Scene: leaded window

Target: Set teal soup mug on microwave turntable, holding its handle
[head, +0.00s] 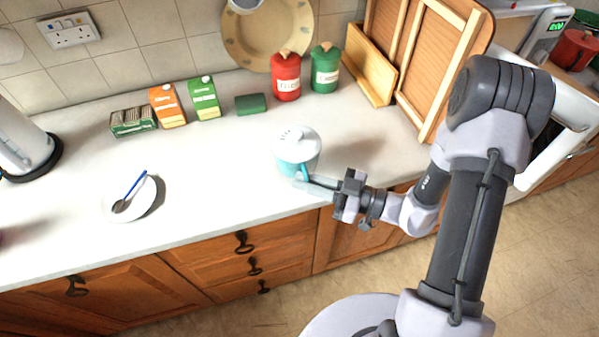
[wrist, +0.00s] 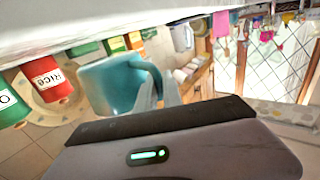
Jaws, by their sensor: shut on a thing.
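The teal soup mug (head: 298,168) with a white vented lid is near the front edge of the white counter, upright in the head view. I cannot tell whether its base touches the counter. My gripper (head: 305,181) reaches in from the right and is shut on the mug's handle. In the wrist view the teal mug (wrist: 110,84) shows large, with the handle between my fingers (wrist: 163,88). A white appliance with a green display (head: 556,28), seemingly the microwave, is at the top right, partly hidden behind my arm. Its turntable is not visible.
A white bowl with a blue-handled spoon (head: 130,199) is on the left. Cartons (head: 167,106), a red canister (head: 286,78) and a green canister (head: 324,70) line the back. Wooden boards (head: 425,60) stand at the right, between mug and appliance. The counter around the mug is clear.

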